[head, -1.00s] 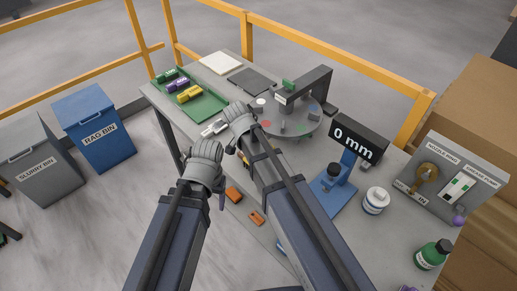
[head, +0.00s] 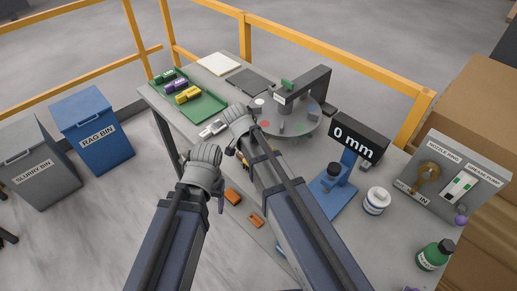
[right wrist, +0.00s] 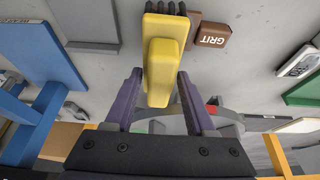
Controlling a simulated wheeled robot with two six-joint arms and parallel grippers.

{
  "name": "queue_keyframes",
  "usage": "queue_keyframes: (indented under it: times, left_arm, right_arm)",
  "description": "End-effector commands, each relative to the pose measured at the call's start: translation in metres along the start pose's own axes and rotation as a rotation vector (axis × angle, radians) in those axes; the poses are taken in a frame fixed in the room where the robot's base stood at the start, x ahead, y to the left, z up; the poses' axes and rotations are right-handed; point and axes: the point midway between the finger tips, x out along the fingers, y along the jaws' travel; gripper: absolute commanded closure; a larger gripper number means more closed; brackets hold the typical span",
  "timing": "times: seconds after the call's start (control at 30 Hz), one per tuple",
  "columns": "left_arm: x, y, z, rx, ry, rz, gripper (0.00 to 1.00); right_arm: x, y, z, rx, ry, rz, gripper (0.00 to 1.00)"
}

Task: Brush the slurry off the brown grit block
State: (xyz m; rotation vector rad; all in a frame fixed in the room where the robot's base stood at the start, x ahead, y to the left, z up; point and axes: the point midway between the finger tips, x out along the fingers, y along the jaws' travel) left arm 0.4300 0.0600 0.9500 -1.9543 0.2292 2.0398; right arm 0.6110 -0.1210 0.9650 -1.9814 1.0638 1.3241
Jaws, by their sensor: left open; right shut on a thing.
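The brown block marked GRIT (right wrist: 213,35) shows in the right wrist view on the grey surface, right beside the dark bristles (right wrist: 166,8) of a yellow brush (right wrist: 163,70). I cannot tell whether the bristles touch it, and I see no clear slurry on its visible part. My right gripper (right wrist: 160,92) is shut on the yellow brush. In the head view my right arm hides most of the brush and the block. My left gripper (head: 204,168) is open, low over the table's left edge, apart from the block.
A green tray (head: 209,105) with several coloured pieces lies at the back left. A round plate (head: 300,122) under a grey arch stands behind my right gripper. A blue gauge stand (head: 330,197), white jar (head: 376,201) and green bottle (head: 433,255) stand right. Orange pieces (head: 232,196) lie near my arms.

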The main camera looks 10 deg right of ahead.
Motion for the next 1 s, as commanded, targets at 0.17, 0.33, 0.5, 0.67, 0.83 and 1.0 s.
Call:
queue_keyframes:
  times: [0.17,0.33,0.5,0.67,0.83,1.0]
  left_arm:
    - [0.005,0.0,0.0,0.0,0.0,0.0,0.33]
    - [0.008,0.001,-0.001,0.0,0.0,0.0,0.33]
    - [0.009,0.001,-0.001,0.0,0.0,0.0,0.33]
    - [0.009,0.001,-0.001,0.0,0.0,0.0,0.33]
    - [0.007,0.001,0.0,0.0,0.0,0.0,0.33]
    - [0.007,0.001,0.0,0.0,0.0,0.0,0.33]
  right_arm:
    - [0.004,0.0,0.002,0.0,0.0,0.0,1.0]
    - [0.007,0.0,0.003,0.0,0.0,0.0,1.0]
    - [0.009,0.0,0.004,0.0,0.0,0.0,1.0]
    - [0.007,0.0,0.005,-0.001,0.0,0.0,1.0]
    - [0.003,0.0,0.012,-0.001,0.0,0.0,1.0]
    - [0.001,0.0,0.017,0.0,0.0,0.001,1.0]
